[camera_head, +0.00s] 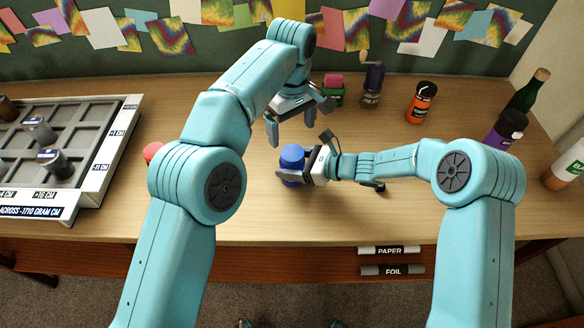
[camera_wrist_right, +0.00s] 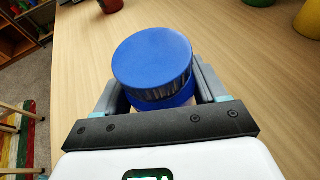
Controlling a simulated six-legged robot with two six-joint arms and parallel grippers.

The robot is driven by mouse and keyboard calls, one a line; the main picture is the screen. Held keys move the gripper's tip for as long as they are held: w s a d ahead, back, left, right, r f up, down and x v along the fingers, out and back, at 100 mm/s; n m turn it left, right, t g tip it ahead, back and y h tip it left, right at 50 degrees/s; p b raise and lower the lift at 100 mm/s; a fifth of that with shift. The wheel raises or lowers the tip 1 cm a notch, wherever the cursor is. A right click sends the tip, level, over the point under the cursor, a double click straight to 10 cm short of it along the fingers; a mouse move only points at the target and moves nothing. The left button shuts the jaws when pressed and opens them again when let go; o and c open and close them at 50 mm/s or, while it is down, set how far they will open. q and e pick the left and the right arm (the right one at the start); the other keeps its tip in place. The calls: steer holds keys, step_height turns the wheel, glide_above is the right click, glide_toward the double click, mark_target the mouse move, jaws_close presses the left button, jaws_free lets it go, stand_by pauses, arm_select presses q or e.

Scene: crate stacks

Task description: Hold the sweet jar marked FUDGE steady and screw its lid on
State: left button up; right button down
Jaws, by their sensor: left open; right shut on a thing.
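A blue jar (camera_head: 291,176) stands on the wooden table in the middle of the head view. My right gripper (camera_head: 289,178) is shut around it from the right, and the wrist view shows a grey finger on each side. A round blue lid (camera_wrist_right: 152,58) with a ribbed edge sits on top of the jar; it also shows in the head view (camera_head: 291,155). I cannot tell how tightly it sits. No FUDGE marking is readable. My left gripper (camera_head: 291,136) is open and empty above and just behind the jar, fingers pointing down, apart from the lid.
A red object (camera_head: 152,151) is partly behind my left arm. At the back are a green-and-red item (camera_head: 334,88), a dark grinder (camera_head: 372,85), an orange jar (camera_head: 421,103) and a green bottle (camera_head: 527,92).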

jaws_free()
arm_select(q)
steer(key=shift+f+b, duration=0.65)
steer(key=shift+f, duration=0.1)
arm_select(e)
steer(key=v, duration=1.6)
steer(key=shift+d, duration=0.2)
